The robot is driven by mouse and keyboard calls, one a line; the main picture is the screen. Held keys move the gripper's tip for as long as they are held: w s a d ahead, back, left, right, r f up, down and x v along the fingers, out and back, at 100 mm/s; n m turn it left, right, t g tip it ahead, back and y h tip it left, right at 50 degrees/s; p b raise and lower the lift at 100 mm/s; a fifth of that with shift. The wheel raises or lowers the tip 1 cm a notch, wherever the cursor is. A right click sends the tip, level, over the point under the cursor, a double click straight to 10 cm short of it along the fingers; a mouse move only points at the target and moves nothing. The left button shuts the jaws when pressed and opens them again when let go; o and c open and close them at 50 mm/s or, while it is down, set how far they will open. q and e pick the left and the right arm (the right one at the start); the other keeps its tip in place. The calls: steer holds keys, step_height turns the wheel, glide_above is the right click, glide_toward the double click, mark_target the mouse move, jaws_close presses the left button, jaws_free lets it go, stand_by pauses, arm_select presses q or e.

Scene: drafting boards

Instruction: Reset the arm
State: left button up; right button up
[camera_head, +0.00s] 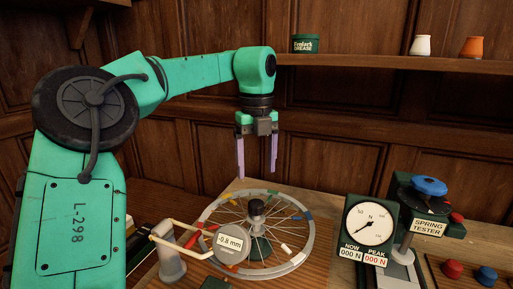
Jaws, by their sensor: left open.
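My left arm comes in from the left, teal and marked L-298, reaching up and across to the middle. My left gripper (257,174) hangs down with its two purple fingers apart and nothing between them. It is above the spoked wheel (214,205) that lies flat on the table, apart from it. My right gripper does not show in this view.
A gauge reading -0.8 mm (231,243) is at the wheel's front left. A spring tester (429,227) with a dial (368,224) stands at right, beside red (453,269) and blue (487,275) knobs. A shelf (400,63) behind holds a grease tin (305,44), a white pot (421,45) and an orange pot (474,47).

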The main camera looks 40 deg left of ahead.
arm_select(q)
step_height(320, 180, up, 5)
steer(key=shift+f+p, duration=0.2)
steer(key=shift+p, duration=0.2)
